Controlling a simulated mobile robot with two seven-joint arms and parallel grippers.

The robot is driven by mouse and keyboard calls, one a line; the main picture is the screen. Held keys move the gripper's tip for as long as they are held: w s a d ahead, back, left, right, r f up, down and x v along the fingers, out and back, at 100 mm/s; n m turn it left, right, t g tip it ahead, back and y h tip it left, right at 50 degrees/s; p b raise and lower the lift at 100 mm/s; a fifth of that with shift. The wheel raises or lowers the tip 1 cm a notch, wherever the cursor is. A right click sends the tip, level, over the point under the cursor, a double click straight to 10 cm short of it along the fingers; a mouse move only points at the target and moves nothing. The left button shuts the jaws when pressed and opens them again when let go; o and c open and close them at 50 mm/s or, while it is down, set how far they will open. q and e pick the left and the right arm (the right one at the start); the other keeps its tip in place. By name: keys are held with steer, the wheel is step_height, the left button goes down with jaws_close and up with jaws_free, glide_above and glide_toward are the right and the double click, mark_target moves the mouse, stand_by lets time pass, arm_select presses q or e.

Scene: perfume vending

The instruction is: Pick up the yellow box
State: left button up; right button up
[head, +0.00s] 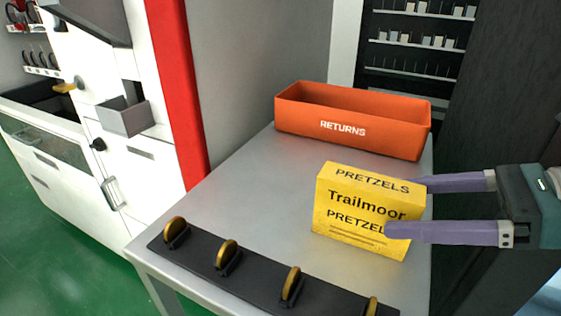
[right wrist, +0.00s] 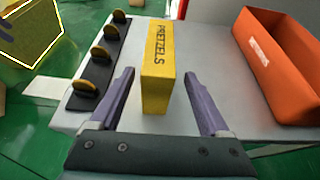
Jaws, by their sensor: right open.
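The yellow box (head: 338,216), printed "PRETZELS Trailmoor", stands upright on the grey table (head: 245,205). In the right wrist view the yellow box (right wrist: 157,68) stands between the two purple fingers. My right gripper (head: 403,207) comes in from the right and is open. In the head view one finger crosses in front of the printed face, and the other reaches behind the box. In the right wrist view my right gripper (right wrist: 159,76) shows a gap on each side of the box. My left gripper is not in view.
An orange "RETURNS" bin (head: 345,128) stands at the table's back. A black strip with several brass-coloured discs (head: 228,254) lies along the front edge. A white cabinet with a red edge (head: 178,95) stands left. A dark panel (head: 500,90) is at right.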

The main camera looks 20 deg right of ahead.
mark_target(365, 205)
steer(key=shift+r+b+x, duration=0.2)
steer(key=shift+b+x, duration=0.25)
steer(key=shift+x, duration=2.35)
steer(key=shift+a, duration=0.15)
jaws_close()
